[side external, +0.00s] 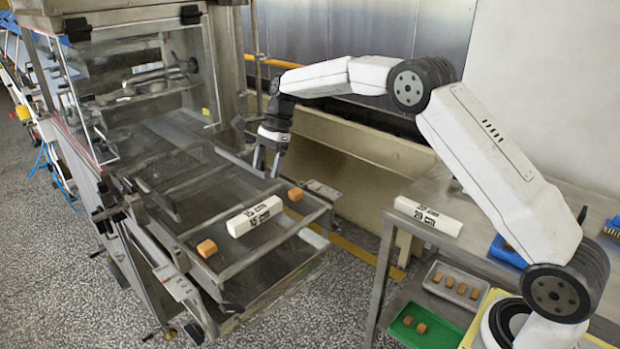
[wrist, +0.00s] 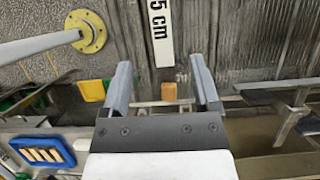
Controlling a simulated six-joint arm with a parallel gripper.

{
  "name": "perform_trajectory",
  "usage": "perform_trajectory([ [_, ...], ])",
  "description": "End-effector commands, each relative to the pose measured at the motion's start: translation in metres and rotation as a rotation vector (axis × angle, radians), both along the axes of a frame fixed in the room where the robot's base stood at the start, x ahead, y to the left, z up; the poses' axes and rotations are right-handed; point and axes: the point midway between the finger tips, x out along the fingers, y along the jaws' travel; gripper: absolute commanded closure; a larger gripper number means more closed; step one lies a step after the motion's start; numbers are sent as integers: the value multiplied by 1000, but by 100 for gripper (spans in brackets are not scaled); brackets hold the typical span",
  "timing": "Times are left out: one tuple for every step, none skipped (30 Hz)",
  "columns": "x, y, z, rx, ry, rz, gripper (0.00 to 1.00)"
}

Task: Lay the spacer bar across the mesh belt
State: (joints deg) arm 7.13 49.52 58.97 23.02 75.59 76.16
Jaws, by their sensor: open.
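A white spacer bar (side external: 255,216) marked 15 cm lies on the mesh belt (side external: 190,205), between two brown pieces, one (side external: 207,248) near its left end and one (side external: 295,194) beyond its right end. Part of this bar (wrist: 160,30) shows in the wrist view, its far end cut off by the frame. A second white bar (side external: 428,216), marked 20 cm, lies on the steel table at right. My gripper (side external: 267,168) is open and empty above the belt, behind the 15 cm bar. In the wrist view, a brown piece (wrist: 170,92) shows between the fingers (wrist: 160,75).
The enrober's clear hood (side external: 90,90) and frame stand at left of the belt. A steel table (side external: 400,195) stands at right. Below are a green tray (side external: 405,337) and a metal tray (side external: 436,290) with brown pieces. A gap separates belt and table.

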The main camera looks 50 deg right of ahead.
Motion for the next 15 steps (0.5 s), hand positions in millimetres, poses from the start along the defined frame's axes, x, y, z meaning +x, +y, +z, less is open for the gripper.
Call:
perform_trajectory([
  [-1,0,0,-2,-3,4,21],
  [-1,0,0,-4,-6,8,21],
  [-3,1,0,-8,-10,17,21],
  [-4,1,0,-11,-13,25,21],
  [-6,1,0,-15,-19,35,21],
  [-8,1,-1,-23,-28,50,21],
  [-11,1,-1,-30,-35,63,21],
  [-14,2,-2,-37,-43,80,21],
  [-18,2,-2,-47,-56,102,21],
  [-21,2,-3,-56,-66,122,21],
  [-24,2,-3,-66,-78,144,21],
  [-30,2,-4,-80,-93,176,21],
  [-35,3,-5,-91,-104,200,21],
  [-39,3,-6,-102,-117,225,21],
  [-46,3,-7,-118,-132,262,21],
])
